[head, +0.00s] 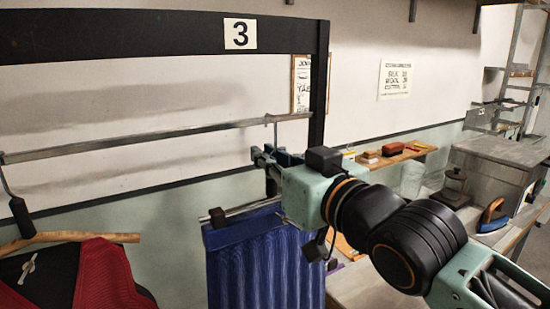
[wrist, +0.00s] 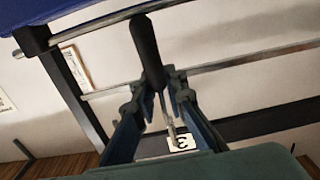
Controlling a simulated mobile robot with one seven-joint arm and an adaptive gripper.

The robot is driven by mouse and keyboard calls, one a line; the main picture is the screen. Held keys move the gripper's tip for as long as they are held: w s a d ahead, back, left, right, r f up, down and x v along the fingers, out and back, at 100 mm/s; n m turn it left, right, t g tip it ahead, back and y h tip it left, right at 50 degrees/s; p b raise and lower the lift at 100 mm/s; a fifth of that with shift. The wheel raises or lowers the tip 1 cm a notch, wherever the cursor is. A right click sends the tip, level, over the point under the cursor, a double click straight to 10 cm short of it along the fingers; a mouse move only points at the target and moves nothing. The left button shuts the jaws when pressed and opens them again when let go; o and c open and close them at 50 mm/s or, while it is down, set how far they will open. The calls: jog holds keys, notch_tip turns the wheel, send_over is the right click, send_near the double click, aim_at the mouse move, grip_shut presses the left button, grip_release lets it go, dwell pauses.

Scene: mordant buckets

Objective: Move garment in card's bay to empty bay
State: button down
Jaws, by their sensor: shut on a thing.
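A blue pleated garment (head: 265,262) hangs from a metal clip hanger (head: 240,211) in the head view. My gripper (head: 268,158) is shut on the hanger's dark neck sleeve (wrist: 147,48), seen between the fingers in the wrist view. The hanger's hook (head: 275,127) reaches up to the rail (head: 160,135) near its right end; I cannot tell if it rests on it. The blue garment's edge also shows in the wrist view (wrist: 30,25). A white card marked 3 (head: 240,34) is on the dark top beam and also shows in the wrist view (wrist: 181,143).
A red and black garment (head: 95,275) hangs on a wooden hanger (head: 75,238) at the left of the same rail. Between it and the blue garment the rail is clear. A dark post (head: 318,110) stands at right. A shelf (head: 400,157) and bench lie behind my arm.

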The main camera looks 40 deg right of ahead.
jog(key=f+b+x, duration=0.1)
jog(key=b+x, duration=0.4)
jog(key=x, duration=0.6)
jog(key=shift+f, duration=0.4)
dwell(0.4)
jog(key=shift+d, duration=0.1)
